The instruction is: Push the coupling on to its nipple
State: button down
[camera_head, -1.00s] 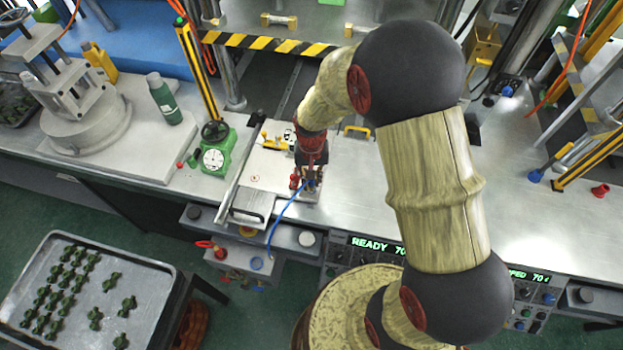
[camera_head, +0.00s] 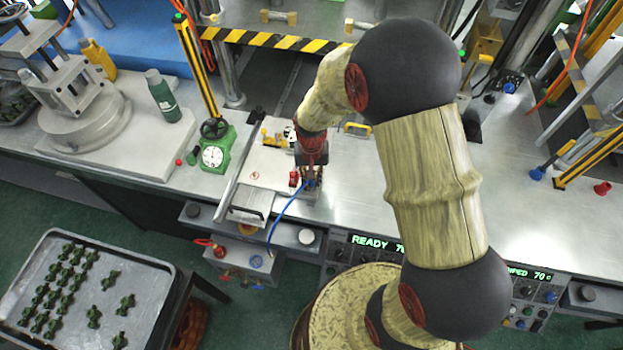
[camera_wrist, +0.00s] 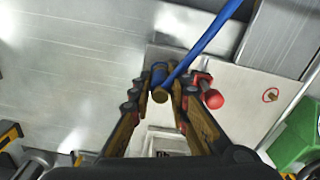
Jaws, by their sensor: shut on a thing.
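My gripper (camera_wrist: 165,98) is shut on the coupling (camera_wrist: 159,76), a small blue and brass piece at the end of the blue hose (camera_wrist: 208,42). In the head view my gripper (camera_head: 312,176) is low over the front right of the white plate, and the hose (camera_head: 284,218) hangs from there over the table's front edge. A red knob (camera_wrist: 213,98) stands just right of the fingers in the wrist view. The nipple cannot be told apart between the fingers, so I cannot tell whether the coupling touches it.
The white plate (camera_head: 268,172) lies under and left of my gripper, with a green dial gauge (camera_head: 213,156) farther left. A valve block (camera_head: 247,258) hangs below the front edge. The steel tabletop (camera_head: 420,180) right of my gripper is largely clear.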

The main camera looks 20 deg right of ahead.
jog(key=shift+f, duration=0.4)
jog(key=c, duration=1.6)
grip_release()
jog(key=shift+r, duration=0.1)
notch_tip(320, 180, up, 12)
jog(key=shift+f, duration=0.1)
